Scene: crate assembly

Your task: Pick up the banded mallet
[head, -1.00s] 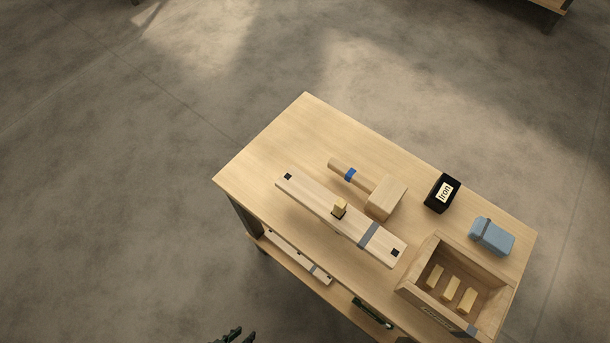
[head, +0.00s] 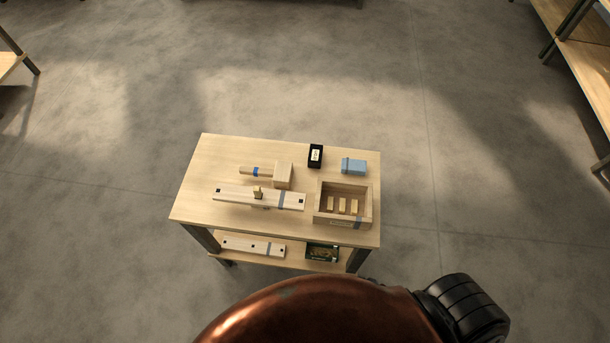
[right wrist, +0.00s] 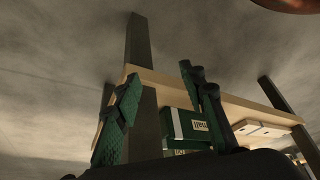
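The banded mallet (head: 283,175) lies on the table top in the head view, its wooden block head to the right and its handle to the left with a blue band around it. It lies just behind a long wooden plank, with nothing holding it. My right gripper (right wrist: 162,75) shows in the right wrist view with its two green fingers spread apart and nothing between them. It is low by a shelf, away from the mallet, which that view does not show. My left gripper is not in view.
On the wooden table (head: 192,205) are a plank (head: 235,195) with a small block, a black box (head: 315,156), a blue case (head: 354,167) and a crate (head: 345,219) with several blocks. The lower shelf holds a plank (head: 250,246) and a green box (right wrist: 185,122). Floor around is clear.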

